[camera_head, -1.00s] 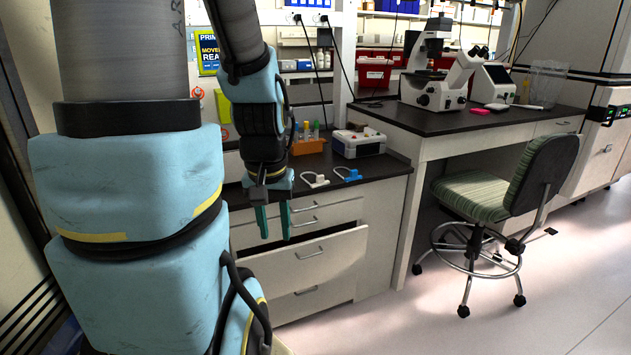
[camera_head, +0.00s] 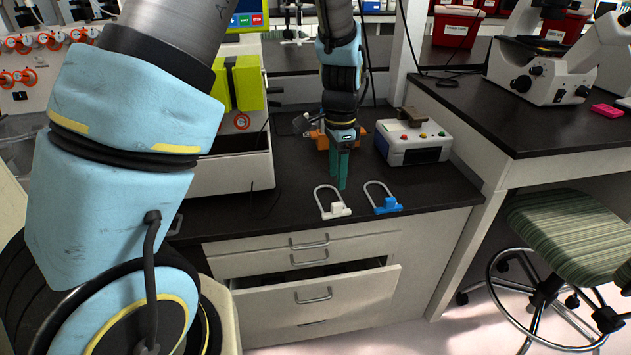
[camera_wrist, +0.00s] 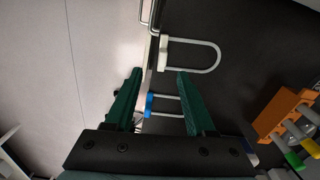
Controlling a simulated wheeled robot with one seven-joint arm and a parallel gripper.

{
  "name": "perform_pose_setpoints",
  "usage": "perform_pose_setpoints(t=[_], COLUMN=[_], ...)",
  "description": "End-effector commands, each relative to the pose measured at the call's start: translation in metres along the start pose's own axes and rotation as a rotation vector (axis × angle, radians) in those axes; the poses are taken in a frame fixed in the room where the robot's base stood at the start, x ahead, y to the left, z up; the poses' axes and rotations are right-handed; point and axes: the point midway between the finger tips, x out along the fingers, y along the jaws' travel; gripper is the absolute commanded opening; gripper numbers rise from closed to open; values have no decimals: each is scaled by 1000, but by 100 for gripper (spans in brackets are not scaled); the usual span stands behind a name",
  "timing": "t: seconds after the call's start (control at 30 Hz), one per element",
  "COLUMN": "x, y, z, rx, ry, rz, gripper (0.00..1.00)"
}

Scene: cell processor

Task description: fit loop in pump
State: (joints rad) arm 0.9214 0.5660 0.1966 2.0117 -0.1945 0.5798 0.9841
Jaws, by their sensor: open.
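The white loop (camera_head: 334,209) and the blue loop (camera_head: 387,205) lie side by side near the front edge of the dark counter. Each is a bent tube on a small block. My gripper (camera_head: 339,184) hangs fingers down just behind the white loop, open and empty. In the wrist view, the white loop (camera_wrist: 164,50) lies beyond the fingertips of my gripper (camera_wrist: 160,74). The blue loop (camera_wrist: 149,105) shows between the fingers, partly hidden by one. A machine with several orange-ringed fittings (camera_head: 38,42) stands far left; I cannot tell which part is the pump.
A white box with coloured buttons (camera_head: 415,140) stands behind the blue loop. An orange rack (camera_head: 318,138) is behind my gripper and shows in the wrist view (camera_wrist: 283,115). A drawer (camera_head: 318,292) below the counter is partly open. A stool (camera_head: 580,240) stands right.

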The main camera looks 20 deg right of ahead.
Motion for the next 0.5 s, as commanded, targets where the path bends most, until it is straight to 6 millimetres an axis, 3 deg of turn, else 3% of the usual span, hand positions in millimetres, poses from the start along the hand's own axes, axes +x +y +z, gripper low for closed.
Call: perform_pose_setpoints(t=[0.5], x=[57], y=[2], z=[-5], rx=[24], ry=[-3], rz=[1], gripper=[55])
